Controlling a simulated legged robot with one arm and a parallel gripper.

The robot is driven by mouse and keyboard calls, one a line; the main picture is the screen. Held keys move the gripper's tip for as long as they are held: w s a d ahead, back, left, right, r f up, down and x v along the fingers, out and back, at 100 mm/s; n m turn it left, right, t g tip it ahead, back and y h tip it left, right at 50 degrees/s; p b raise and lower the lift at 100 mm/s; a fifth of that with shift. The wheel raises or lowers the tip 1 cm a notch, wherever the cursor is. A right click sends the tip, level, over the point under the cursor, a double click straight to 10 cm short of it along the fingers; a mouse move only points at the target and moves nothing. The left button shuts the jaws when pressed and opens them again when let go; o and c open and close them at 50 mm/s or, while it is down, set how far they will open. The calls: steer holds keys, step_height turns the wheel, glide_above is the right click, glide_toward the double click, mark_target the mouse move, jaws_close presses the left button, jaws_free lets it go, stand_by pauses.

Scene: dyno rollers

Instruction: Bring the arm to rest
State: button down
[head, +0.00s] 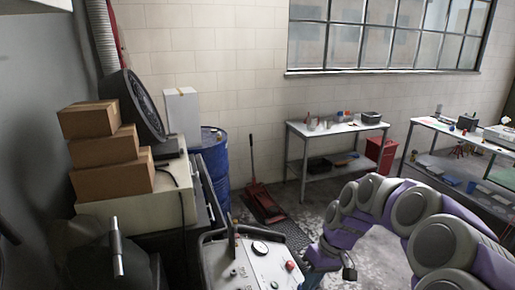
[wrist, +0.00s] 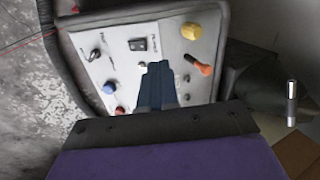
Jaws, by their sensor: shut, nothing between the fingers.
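My purple and grey arm (head: 410,215) reaches in from the lower right in the head view, bent, with its end beside the right edge of a control panel (head: 235,275). My gripper (wrist: 157,70) shows in the wrist view as dark blue fingers closed together, with nothing between them. The fingers point over the face of the panel, which also shows in the wrist view (wrist: 115,68). I cannot tell whether the fingertips touch the panel. In the head view the fingers are hard to make out.
The panel carries a yellow knob (wrist: 191,31), an orange-red lever (wrist: 199,66) and a black rocker switch (wrist: 140,44). Cardboard boxes (head: 112,180) and a blue drum (head: 214,165) stand left. Workbenches (head: 335,129) stand at the back and right. Some bare floor lies between.

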steer(key=s+a+r+h, duration=0.1)
steer(key=s+a+r, duration=0.15)
steer(key=s, duration=0.55)
steer(key=s+a+r+h, duration=0.1)
steer(key=s+r, duration=0.3)
steer(key=s, duration=0.5)
steer(key=s+d+f+m+h, duration=0.1)
steer(key=s+d+m, duration=0.1)
steer(key=s, duration=0.4)
steer(key=s+d+f+m+h, duration=0.1)
steer(key=s+m, duration=0.1)
steer(key=s, duration=0.5)
steer(key=shift+s+d+f, duration=0.2)
steer(key=shift+s+d, duration=0.05)
steer(key=shift+d, duration=0.15)
